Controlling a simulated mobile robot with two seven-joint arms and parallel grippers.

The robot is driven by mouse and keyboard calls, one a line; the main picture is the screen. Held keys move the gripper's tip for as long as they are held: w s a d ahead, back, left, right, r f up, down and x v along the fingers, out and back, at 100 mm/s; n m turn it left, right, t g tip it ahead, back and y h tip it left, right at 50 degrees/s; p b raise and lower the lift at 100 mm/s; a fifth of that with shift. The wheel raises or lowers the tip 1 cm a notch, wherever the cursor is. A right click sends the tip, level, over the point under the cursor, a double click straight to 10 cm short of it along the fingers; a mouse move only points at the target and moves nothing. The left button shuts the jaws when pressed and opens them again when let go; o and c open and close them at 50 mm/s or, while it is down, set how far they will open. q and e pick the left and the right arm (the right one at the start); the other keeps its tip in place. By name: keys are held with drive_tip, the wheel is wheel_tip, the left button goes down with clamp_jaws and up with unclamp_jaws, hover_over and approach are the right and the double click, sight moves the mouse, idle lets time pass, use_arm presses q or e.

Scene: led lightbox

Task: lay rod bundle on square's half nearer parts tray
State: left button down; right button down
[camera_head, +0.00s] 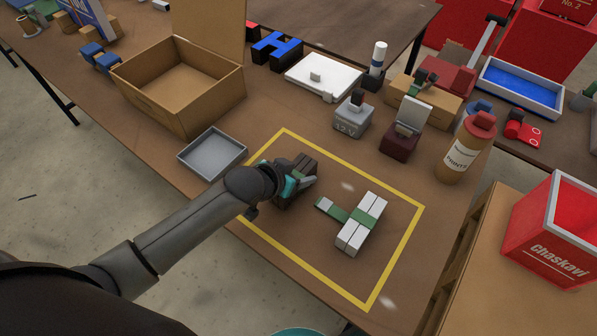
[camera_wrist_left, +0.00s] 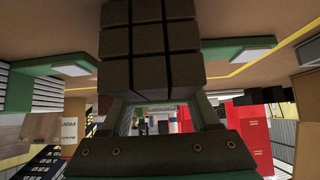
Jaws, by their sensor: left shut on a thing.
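My left gripper (camera_head: 291,182) is shut on a dark brown bundle of square rods (camera_head: 301,166). In the left wrist view the rod bundle (camera_wrist_left: 150,45) shows as a grid of dark blocks. The yellow-outlined square (camera_head: 393,258) is marked on the brown table. The bundle is over the square's left half, the side nearer the shallow grey parts tray (camera_head: 212,154). The gripper hides part of it, and I cannot tell if it touches the table. White bars with a green band (camera_head: 360,222) lie in the square's right half. My right gripper is not in view.
An open cardboard box (camera_head: 180,85) stands behind the tray. A grey 12 V block (camera_head: 354,117), a dark red block (camera_head: 401,138) and an orange bottle (camera_head: 467,148) stand beyond the square. The square's front part is bare. A red bin (camera_head: 553,223) is at right.

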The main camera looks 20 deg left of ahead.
use_arm(q)
drive_tip(key=shift+c, duration=0.6)
unclamp_jaws()
drive_tip(key=shift+r, duration=0.1)
drive_tip(key=p+v, duration=0.3)
drive_tip(key=v, duration=0.9)
